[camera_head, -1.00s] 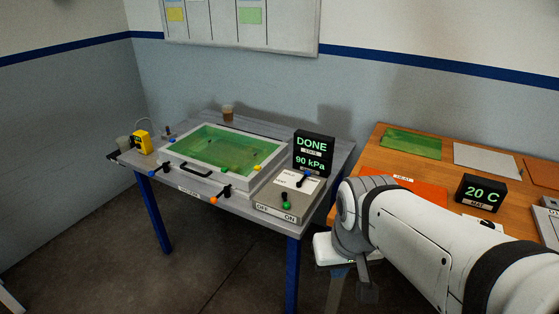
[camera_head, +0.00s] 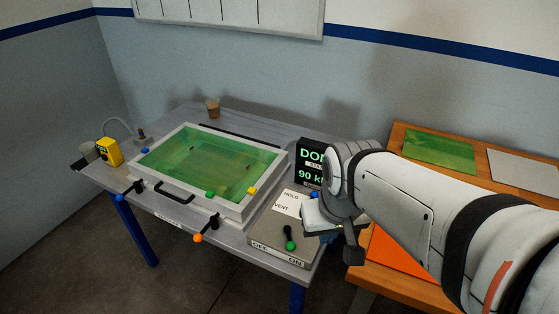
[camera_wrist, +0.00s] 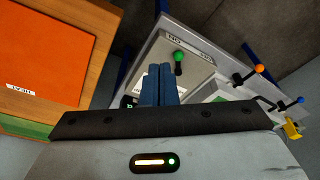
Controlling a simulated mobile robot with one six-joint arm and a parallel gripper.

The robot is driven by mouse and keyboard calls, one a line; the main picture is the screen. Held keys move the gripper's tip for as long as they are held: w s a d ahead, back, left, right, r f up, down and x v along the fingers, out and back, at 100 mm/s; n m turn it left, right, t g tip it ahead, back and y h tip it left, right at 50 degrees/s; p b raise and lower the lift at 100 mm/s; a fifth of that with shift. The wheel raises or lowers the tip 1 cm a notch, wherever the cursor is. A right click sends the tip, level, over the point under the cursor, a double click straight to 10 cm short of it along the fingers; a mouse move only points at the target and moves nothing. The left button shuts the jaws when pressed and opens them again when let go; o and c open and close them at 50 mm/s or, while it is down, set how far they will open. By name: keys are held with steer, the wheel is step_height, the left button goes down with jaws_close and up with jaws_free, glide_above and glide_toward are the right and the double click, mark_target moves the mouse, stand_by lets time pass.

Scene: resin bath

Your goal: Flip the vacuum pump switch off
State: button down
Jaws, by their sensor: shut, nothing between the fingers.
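The pump switch is a black lever with a green knob (camera_head: 291,244) on top of a grey control box (camera_head: 262,232). OFF and ON are marked on the box's front edge, and the knob sits nearer the ON end. In the wrist view the green knob (camera_wrist: 178,56) shows just beyond and to the right of the fingertips. My gripper (camera_wrist: 160,74) has its two blue fingers together with nothing between them. It appears above the box, apart from the knob.
A status display (camera_head: 310,166) stands behind the box, partly covered by my arm. A framed tank of green resin (camera_head: 240,214) is to its left, with an orange-knobbed valve (camera_head: 198,237). An orange mat (camera_head: 390,262) lies on the wooden table at right.

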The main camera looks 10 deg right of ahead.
mark_target(289, 240)
steer(key=shift+s+a, duration=0.1)
steer(key=shift+s, duration=0.05)
steer(key=w+d+f+m+g+y, duration=0.1)
steer(key=w+f+m, duration=0.1)
steer(key=w, duration=0.4)
steer(key=w+d+f+m+g+y+p, duration=0.1)
steer(key=w+d+f+m+g, duration=0.1)
steer(key=w+m, duration=0.3)
steer(key=w+d+f+m+g+p, duration=0.1)
steer(key=w+f+m, duration=0.2)
steer(key=w, duration=0.4)
steer(key=shift+w+d+f+m+g+y, duration=0.15)
steer(key=shift+d+f+m+g+y, duration=0.2)
steer(key=shift+m, duration=0.35)
steer(key=x, duration=0.9)
steer(key=shift+a+f, duration=0.15)
steer(key=shift+a, duration=0.05)
steer(key=s+a, duration=0.1)
steer(key=a+f, duration=0.1)
steer(key=shift+s+a+p, duration=0.3)
steer(key=shift+s+p, duration=0.05)
steer(key=shift+s, duration=0.05)
steer(key=shift+s+a+f, duration=0.15)
steer(key=shift+s+a, duration=0.05)
steer(key=shift+a, duration=0.15)
